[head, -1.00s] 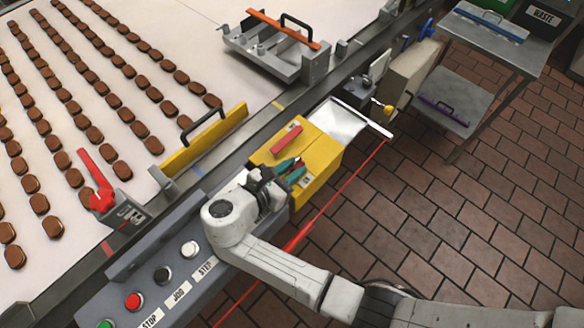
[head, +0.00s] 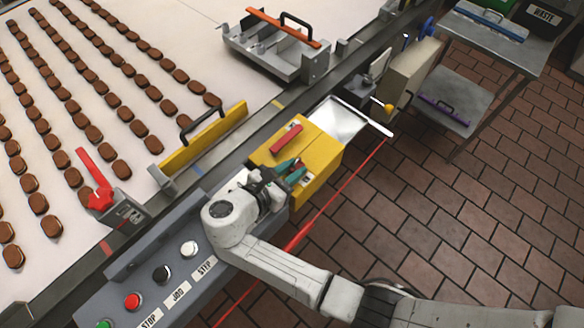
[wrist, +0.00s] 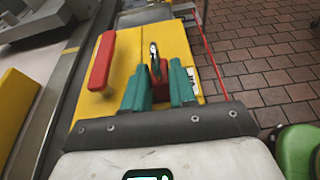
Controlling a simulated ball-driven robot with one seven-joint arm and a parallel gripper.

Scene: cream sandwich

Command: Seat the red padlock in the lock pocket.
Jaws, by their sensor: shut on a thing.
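The red padlock (wrist: 161,92) is between the teal fingers of my gripper (wrist: 160,88) in the wrist view, with its metal shackle (wrist: 155,58) pointing away from the wrist. My gripper is shut on the padlock body. In the head view, my gripper (head: 291,171) is over the near part of the yellow box (head: 322,153). The fingers hide most of the padlock there. I cannot make out the lock pocket, nor whether the padlock touches the box.
A red bar (head: 286,140) lies on the yellow box, left of the fingers in the wrist view. A grey button panel (head: 215,262) is nearby. A metal tray (head: 340,120) adjoins the box's far end. Tiled floor is open to the right.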

